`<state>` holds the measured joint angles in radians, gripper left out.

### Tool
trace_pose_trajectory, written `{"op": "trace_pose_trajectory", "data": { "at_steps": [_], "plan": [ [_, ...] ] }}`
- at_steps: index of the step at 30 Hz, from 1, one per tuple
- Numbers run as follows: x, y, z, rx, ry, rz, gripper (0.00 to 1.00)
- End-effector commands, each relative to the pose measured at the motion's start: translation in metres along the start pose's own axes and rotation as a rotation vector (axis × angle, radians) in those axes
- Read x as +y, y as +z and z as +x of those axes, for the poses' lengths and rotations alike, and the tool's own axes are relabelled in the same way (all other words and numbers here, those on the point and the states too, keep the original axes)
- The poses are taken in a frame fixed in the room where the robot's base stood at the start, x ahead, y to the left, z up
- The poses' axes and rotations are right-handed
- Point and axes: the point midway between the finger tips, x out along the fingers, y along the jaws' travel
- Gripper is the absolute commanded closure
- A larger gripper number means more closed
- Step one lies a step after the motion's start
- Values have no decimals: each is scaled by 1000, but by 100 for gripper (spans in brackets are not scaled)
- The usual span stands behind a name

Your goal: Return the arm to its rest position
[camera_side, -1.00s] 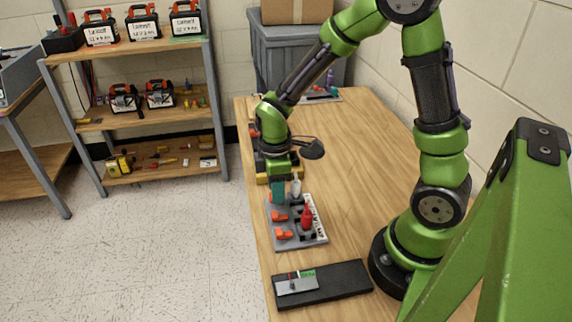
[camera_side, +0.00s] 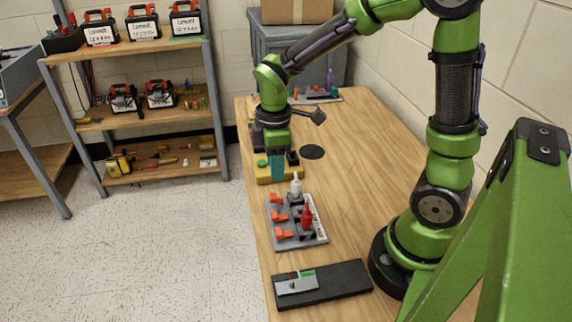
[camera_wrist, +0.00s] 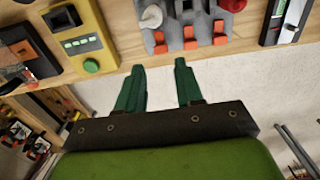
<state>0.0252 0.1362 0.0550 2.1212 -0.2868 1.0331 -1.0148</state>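My gripper (camera_side: 277,170) hangs from my green arm above the left edge of the wooden table, over the near side of a yellow box. In the wrist view my gripper (camera_wrist: 158,88) shows two teal fingers spread apart with nothing between them. The yellow box (camera_wrist: 85,38), with a green button and a small display, lies to the left of the fingers there. It is partly hidden behind my gripper in the side view (camera_side: 262,176).
A black slab (camera_side: 345,283) holds a small grey device. The table's right side (camera_side: 370,150) is clear.

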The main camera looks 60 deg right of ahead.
Motion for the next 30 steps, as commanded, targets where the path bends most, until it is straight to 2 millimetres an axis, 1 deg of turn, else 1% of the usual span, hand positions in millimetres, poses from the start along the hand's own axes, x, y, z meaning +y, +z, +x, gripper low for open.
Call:
{"op": "trace_pose_trajectory", "data": {
  "at_steps": [2, 5, 7, 11, 15, 18, 21, 24, 29, 30],
  "plan": [
    [0, 0, 0, 3, 0, 45, 64],
    [-5, 2, 3, 9, -12, 167, 64],
    [-10, 4, -3, 36, -8, 288, 64],
    [-23, 11, -27, 130, 4, 536, 64],
    [-38, 19, -55, 258, 2, 772, 64],
    [-50, 27, -76, 368, -12, 924, 64],
    [-62, 34, -94, 476, -35, 1040, 64],
    [-72, 41, -108, 567, -52, 1098, 64],
    [-80, 47, -124, 657, -52, 1097, 64],
    [-81, 48, -126, 668, -50, 1094, 68]
  ]
}}
